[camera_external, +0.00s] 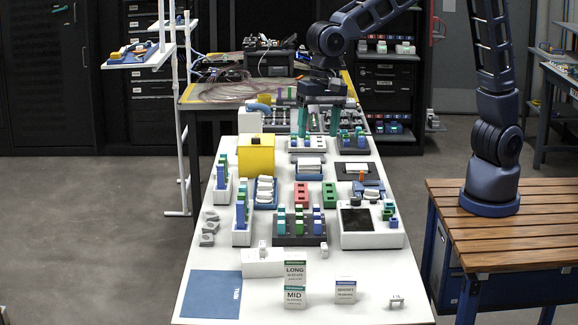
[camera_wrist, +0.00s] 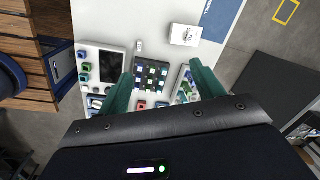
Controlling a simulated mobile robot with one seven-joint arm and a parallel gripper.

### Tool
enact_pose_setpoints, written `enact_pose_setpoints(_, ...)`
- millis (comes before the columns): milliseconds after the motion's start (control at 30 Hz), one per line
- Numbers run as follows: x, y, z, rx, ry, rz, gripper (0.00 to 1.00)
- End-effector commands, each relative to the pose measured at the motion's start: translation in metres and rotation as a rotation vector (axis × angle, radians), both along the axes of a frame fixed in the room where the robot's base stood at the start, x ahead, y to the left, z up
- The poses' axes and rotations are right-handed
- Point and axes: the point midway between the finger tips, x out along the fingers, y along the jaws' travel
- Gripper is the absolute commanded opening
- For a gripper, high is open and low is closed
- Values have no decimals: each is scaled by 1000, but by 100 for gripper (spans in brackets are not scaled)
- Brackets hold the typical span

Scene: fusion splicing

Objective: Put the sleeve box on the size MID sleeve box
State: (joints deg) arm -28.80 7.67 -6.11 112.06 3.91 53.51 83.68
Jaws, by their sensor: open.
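The white sleeve box marked MID (camera_external: 293,298) stands near the front of the white table. Another white box, marked LONG (camera_external: 294,273), shows directly above it and appears to rest on it, though it could be just behind. A third small white box (camera_external: 345,291) with a purple label stands to the right; its print is unreadable. My gripper (camera_external: 319,132) is open and empty over the table's far end, well away from these boxes. In the wrist view its teal fingers (camera_wrist: 162,75) are spread. A white box (camera_wrist: 184,34) shows beyond them; I cannot tell which.
A blue mat (camera_external: 211,294) lies at the front left. A dark rack (camera_external: 299,232) with coloured pieces, a white device (camera_external: 372,226) and a yellow block (camera_external: 256,156) stand between my gripper and the boxes. Bare table lies around the third box.

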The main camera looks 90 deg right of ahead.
Motion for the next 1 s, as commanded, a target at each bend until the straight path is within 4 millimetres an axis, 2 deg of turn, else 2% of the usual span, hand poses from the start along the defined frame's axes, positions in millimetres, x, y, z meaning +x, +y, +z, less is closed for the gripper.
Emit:
enact_pose_setpoints(33, -10, -17, 12, 3, -17, 34, 67)
enact_pose_setpoints(200, -45, -66, 40, -6, -71, 183, 67)
enact_pose_setpoints(500, -118, -139, 72, -56, -168, 445, 67)
enact_pose_setpoints(733, -180, -184, 81, -125, -238, 643, 67)
enact_pose_setpoints(1000, -252, -222, 74, -237, -299, 870, 67)
